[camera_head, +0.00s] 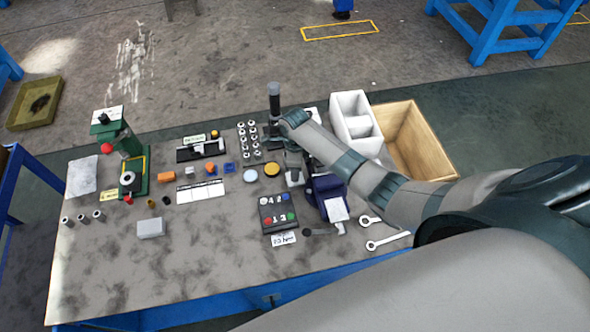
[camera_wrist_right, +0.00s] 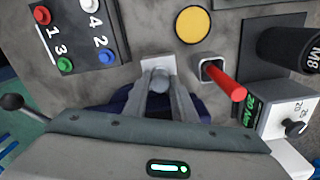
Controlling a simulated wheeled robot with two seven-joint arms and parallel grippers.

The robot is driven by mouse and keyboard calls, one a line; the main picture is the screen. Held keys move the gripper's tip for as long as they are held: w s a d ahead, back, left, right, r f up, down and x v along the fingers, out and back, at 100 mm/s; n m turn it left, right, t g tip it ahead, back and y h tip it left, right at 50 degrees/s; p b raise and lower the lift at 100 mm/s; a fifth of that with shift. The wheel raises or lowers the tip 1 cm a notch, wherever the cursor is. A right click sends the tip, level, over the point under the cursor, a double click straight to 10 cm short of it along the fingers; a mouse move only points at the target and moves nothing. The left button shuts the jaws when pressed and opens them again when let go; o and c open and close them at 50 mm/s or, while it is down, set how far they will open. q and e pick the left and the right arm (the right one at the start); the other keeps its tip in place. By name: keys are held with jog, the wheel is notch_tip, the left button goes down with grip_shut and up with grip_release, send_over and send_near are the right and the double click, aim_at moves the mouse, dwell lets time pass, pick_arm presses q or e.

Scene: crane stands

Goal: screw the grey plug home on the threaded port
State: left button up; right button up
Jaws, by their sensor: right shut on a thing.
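My right gripper (camera_wrist_right: 162,88) is shut on the grey plug (camera_wrist_right: 160,78), a small grey round piece between its fingertips. In the head view my right gripper (camera_head: 294,172) points down at the tabletop, just right of the yellow disc. A pale plate (camera_wrist_right: 152,63) shows beneath the plug in the wrist view. The threaded port cannot be made out; the plug and fingers cover that spot. I cannot tell how far the plug sits on it. My left gripper is not in view.
Close around are the yellow disc (camera_wrist_right: 193,24), the numbered button panel (camera_wrist_right: 80,35), a red-handled tool in a square holder (camera_wrist_right: 225,82) and a black M8 cylinder (camera_wrist_right: 295,48). A purple fixture (camera_head: 326,192) stands beside the gripper. The table's front left is mostly clear.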

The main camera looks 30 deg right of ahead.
dwell(0.3)
jog(key=m, duration=0.4)
jog(key=shift+a, duration=0.1)
jog(key=shift+m, duration=0.7)
